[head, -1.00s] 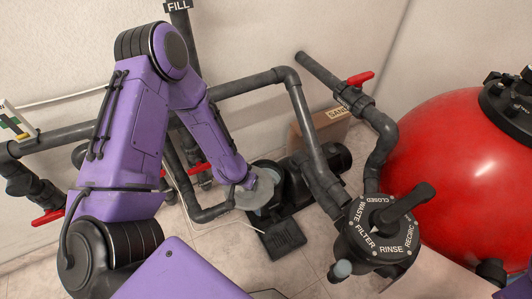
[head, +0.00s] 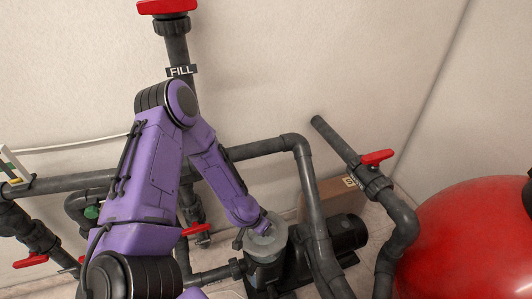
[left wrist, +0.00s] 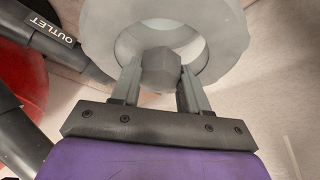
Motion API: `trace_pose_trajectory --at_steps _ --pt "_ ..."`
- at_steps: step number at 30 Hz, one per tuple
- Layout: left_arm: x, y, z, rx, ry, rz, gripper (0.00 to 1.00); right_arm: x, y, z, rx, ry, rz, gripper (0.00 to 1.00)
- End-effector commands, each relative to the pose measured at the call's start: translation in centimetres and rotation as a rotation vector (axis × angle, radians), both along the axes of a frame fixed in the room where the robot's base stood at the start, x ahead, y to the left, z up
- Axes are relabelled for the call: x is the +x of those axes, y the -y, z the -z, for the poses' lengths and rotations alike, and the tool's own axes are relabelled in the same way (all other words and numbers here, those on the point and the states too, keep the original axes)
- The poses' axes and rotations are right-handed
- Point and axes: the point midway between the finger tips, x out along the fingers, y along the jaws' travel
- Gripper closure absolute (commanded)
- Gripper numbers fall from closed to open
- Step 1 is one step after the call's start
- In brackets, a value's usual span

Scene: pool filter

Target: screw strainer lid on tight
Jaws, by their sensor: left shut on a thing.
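The strainer lid (head: 265,243) is a translucent grey disc on top of the black pump's strainer housing (head: 264,272). In the left wrist view the lid (left wrist: 103,30) shows as a grey ring with a raised knob (left wrist: 160,68) in its middle. My left gripper (left wrist: 158,78) is shut on this knob, with one finger on each side of it. In the head view my left gripper (head: 256,226) reaches the lid from the upper left. The fingers hide part of the lid, and its seating on the housing is hard to tell. My right gripper is not in view.
Black pipes (head: 310,190) rise close to the right of the pump. A red valve handle (head: 195,229) is left of my gripper, and another (head: 377,157) is at the right. The big red tank (head: 470,245) fills the lower right. A cardboard box (head: 328,192) stands behind.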

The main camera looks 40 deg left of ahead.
Motion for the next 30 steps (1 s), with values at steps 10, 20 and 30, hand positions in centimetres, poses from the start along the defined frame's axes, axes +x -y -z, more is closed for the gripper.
trace_pose_trajectory --at_steps 10,20,30 --pt "0.2 0.4 1.1 0.004 0.005 0.009 0.95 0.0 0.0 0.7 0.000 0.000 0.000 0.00" --pt "0.1 0.3 5.1 0.005 0.006 0.006 0.95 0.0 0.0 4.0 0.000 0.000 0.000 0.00" --pt "0.1 0.3 5.5 0.005 0.007 0.005 0.95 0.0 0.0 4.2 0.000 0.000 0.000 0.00"
